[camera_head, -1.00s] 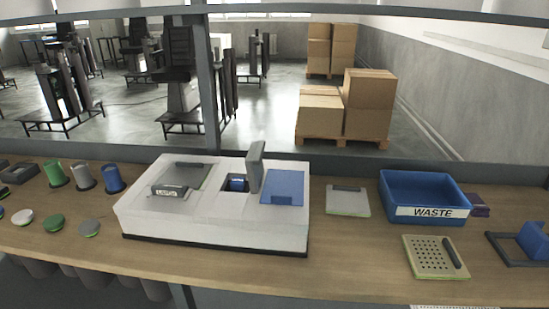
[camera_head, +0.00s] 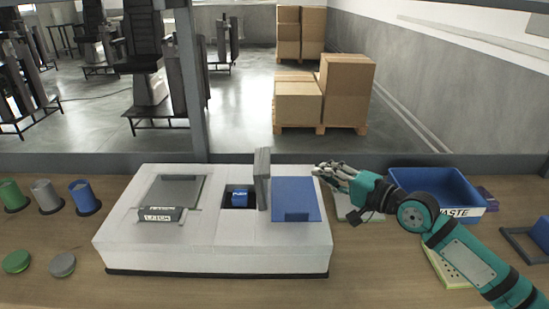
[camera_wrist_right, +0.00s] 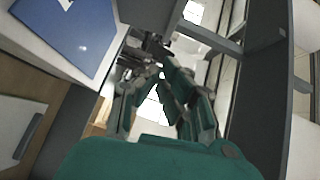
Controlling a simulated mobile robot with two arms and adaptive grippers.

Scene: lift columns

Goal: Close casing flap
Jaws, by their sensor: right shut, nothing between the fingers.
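The white casing (camera_head: 215,255) stands on the bench in the head view. Its grey flap (camera_head: 262,178) stands upright beside a square opening with a blue push button (camera_head: 239,198) inside. A blue panel (camera_head: 296,200) lies flat to the right of the flap, and also shows in the right wrist view (camera_wrist_right: 75,35). A grey panel with a latch block (camera_head: 160,214) is on the left. My right gripper (camera_head: 318,168) is shut and empty, just right of the casing's back right corner, apart from the flap. My left gripper is not in view.
A blue waste bin (camera_head: 437,183) stands to the right behind my right arm. A pale plate (camera_head: 345,205) and a perforated tray (camera_head: 440,268) are partly hidden by the arm. Coloured cups (camera_head: 83,195) and discs (camera_head: 62,265) are on the left.

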